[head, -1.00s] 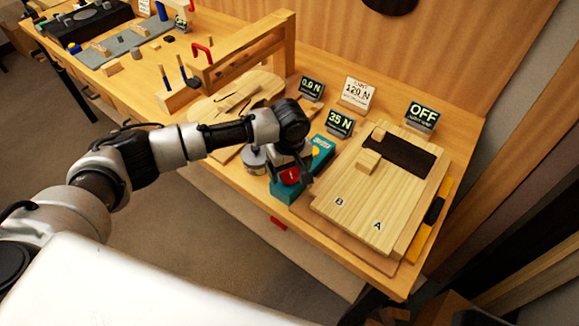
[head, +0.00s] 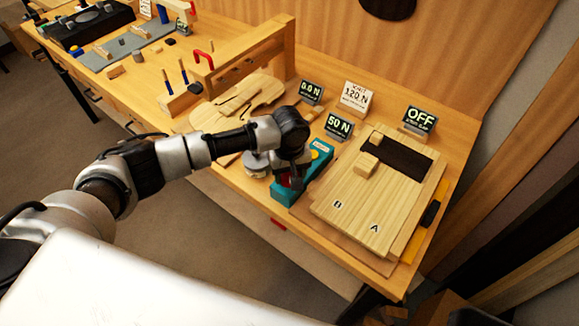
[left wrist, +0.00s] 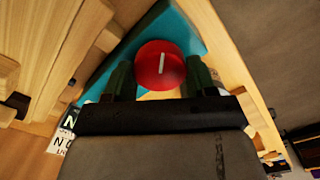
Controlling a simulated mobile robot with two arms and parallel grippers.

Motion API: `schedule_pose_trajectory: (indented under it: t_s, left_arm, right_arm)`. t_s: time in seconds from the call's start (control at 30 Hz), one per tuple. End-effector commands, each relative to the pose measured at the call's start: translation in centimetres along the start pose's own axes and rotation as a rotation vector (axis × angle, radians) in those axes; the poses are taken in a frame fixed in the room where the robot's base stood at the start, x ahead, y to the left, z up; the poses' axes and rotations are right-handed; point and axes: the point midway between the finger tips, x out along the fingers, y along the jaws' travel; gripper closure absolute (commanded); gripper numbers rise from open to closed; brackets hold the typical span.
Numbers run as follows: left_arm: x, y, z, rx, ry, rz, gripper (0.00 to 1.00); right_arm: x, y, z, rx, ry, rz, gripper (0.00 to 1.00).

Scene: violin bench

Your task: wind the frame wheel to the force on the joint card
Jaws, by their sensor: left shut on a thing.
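The red round wheel (left wrist: 153,74) with a white line on its face sits on a teal frame unit (head: 317,174) at the bench's front. My left gripper (left wrist: 160,80) is shut on the wheel, one finger on each side. In the head view my left gripper (head: 291,180) hides most of the wheel. The white line looks nearly upright in the left wrist view. The joint card (head: 356,94) is white and reads 120 N. A dark display (head: 339,126) behind the teal unit reads 50 N. My right gripper is not in view.
Another display (head: 311,91) reads 0.0 N, and one at the right (head: 420,119) reads OFF. A pale wooden board (head: 357,205) marked A and B lies right of the teal unit. A violin-shaped plate (head: 240,103) lies behind my arm, near a wooden frame.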

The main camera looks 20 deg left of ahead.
Motion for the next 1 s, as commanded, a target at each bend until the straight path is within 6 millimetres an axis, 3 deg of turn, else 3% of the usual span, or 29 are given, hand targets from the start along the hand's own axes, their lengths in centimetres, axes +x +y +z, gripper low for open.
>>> schedule_pose_trajectory:
  t_s: [0.1, 0.4, 0.7, 1.0]
  left_arm:
    - [-0.6, 0.0, 0.1, 0.101, -0.004, 0.000, 0.67]
    - [-0.4, 0.0, 0.0, 0.369, -0.002, -0.001, 0.67]
    - [-0.2, 0.1, 0.0, 0.575, -0.001, 0.001, 0.67]
    - [-0.2, 0.1, -0.1, 0.675, 0.002, 0.002, 0.67]
  right_arm:
    - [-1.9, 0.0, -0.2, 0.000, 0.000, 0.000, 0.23]
    - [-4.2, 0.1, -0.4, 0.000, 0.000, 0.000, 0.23]
    - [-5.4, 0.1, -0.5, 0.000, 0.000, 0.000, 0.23]
    - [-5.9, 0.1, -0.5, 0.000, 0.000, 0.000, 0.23]
